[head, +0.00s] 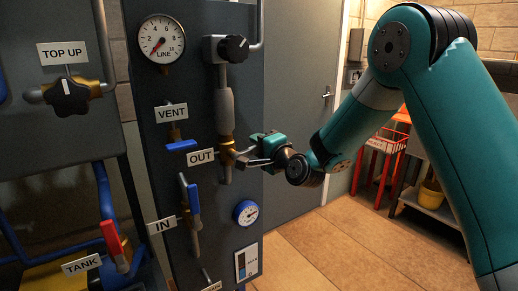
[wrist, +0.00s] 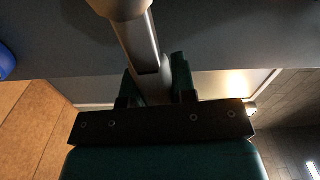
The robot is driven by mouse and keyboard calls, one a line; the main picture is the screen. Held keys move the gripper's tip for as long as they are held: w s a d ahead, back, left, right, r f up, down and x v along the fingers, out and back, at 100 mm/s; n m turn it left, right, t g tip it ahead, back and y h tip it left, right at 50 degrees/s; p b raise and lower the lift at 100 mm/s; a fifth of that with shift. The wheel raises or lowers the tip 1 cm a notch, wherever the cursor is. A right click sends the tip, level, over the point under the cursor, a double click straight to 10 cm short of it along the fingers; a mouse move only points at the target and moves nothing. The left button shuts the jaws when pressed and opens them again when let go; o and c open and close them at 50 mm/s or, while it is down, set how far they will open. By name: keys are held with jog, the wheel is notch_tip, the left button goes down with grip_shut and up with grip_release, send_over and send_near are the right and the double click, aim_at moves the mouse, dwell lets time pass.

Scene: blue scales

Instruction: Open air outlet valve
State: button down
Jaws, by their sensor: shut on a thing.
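The air outlet valve (head: 227,147) has a brass body on a grey vertical pipe, beside the white OUT sign (head: 201,157). My gripper (head: 252,156) is at the valve's right side in the head view. It is shut on the valve's lever. In the wrist view, a grey lever (wrist: 139,40) runs down between the fingers of my gripper (wrist: 157,85). Its lower end is hidden by the gripper. The head view shows little of the lever behind the fingers, so its exact angle is hard to tell.
The dark panel (head: 165,80) also carries a LINE gauge (head: 161,38), a black knob (head: 234,48), the blue VENT handle (head: 182,146), the blue IN lever (head: 193,198) and a small blue gauge (head: 246,213). A red-handled TANK valve (head: 112,240) is at lower left. The floor (head: 325,245) right of the panel is clear.

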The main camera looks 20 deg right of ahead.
jog(key=shift+s+a+r+n+b, duration=0.15)
jog(key=shift+a+r+n+b, duration=0.35)
jog(key=shift+n, duration=0.75)
jog(key=shift+s+a+r+n+b, duration=0.1)
jog(key=shift+a+r+n+b, duration=0.1)
jog(key=shift+r+n+b, duration=0.7)
jog(key=shift+s+a+r+n+b, duration=0.15)
jog(key=shift+a+r+n+b, duration=0.15)
jog(key=shift+r+n, duration=0.95)
jog(key=shift+f+n, duration=0.35)
jog(key=shift+n, duration=0.15)
jog(key=c, duration=0.9)
grip_release()
jog(key=shift+a+r, duration=0.1)
jog(key=shift+a+r, duration=0.1)
jog(key=shift+r, duration=0.05)
